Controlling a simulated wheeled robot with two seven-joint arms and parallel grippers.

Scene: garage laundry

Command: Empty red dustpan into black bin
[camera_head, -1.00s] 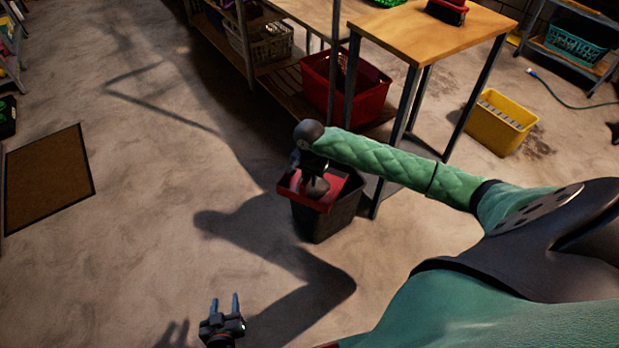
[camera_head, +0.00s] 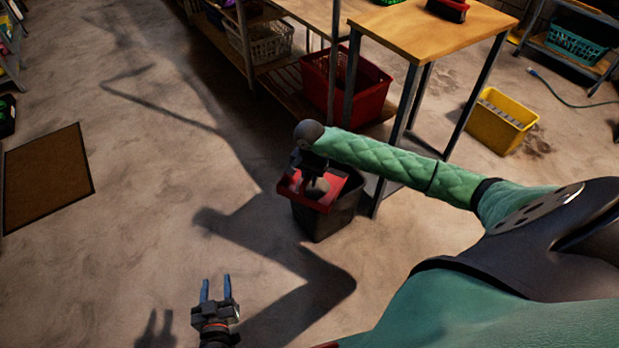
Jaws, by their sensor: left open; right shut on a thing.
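The red dustpan (camera_head: 328,196) is over the black bin (camera_head: 332,222), covering part of its opening. A grey lump (camera_head: 316,186) shows in the dustpan. My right gripper (camera_head: 309,170) is at the dustpan's back, shut on it; its fingers are mostly hidden by the wrist and arm. The dustpan looks slightly tilted, though I cannot tell how much. The bin stands upright on the floor beside a table leg. My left gripper (camera_head: 216,291) is open and empty, low in the view over bare floor, well apart from the bin.
A wooden table (camera_head: 430,38) with dark legs stands just behind the bin. A red crate (camera_head: 345,90) sits on the low shelf, and a yellow bucket (camera_head: 501,121) is on the floor to the right. A brown mat (camera_head: 47,178) lies at left. Floor left of the bin is clear.

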